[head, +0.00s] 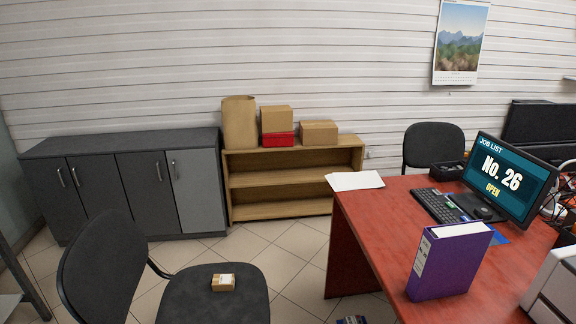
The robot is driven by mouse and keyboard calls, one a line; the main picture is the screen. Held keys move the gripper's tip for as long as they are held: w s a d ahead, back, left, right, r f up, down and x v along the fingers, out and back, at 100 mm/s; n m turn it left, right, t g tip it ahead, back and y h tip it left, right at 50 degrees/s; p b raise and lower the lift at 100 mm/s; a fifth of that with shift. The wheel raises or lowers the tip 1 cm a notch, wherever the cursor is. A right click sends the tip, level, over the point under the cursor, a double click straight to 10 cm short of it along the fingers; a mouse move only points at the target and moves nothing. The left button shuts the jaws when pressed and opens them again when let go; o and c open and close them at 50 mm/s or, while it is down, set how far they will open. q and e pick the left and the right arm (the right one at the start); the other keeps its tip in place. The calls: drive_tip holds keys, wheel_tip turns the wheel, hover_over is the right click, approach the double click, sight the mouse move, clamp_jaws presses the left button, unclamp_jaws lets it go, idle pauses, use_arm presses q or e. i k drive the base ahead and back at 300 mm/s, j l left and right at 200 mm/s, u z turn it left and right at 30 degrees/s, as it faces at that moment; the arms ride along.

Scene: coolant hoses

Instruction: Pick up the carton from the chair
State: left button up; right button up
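A small brown carton (223,283) with a pale label lies on the seat of the dark grey chair (190,300) at the bottom left of the head view. The chair's backrest (100,268) stands to the left of the carton, and the seat is cut off by the lower edge of the picture. Nothing touches the carton except the seat under it. Neither of my grippers is in view.
A red desk (400,225) with a purple binder (450,262), keyboard and monitor (508,178) stands at the right. Grey cabinets (125,190) and a wooden shelf (285,180) with larger boxes line the back wall. Tiled floor (290,250) is open between chair and desk.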

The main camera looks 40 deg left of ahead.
sight(222, 282)
drive_tip(key=u, duration=1.7)
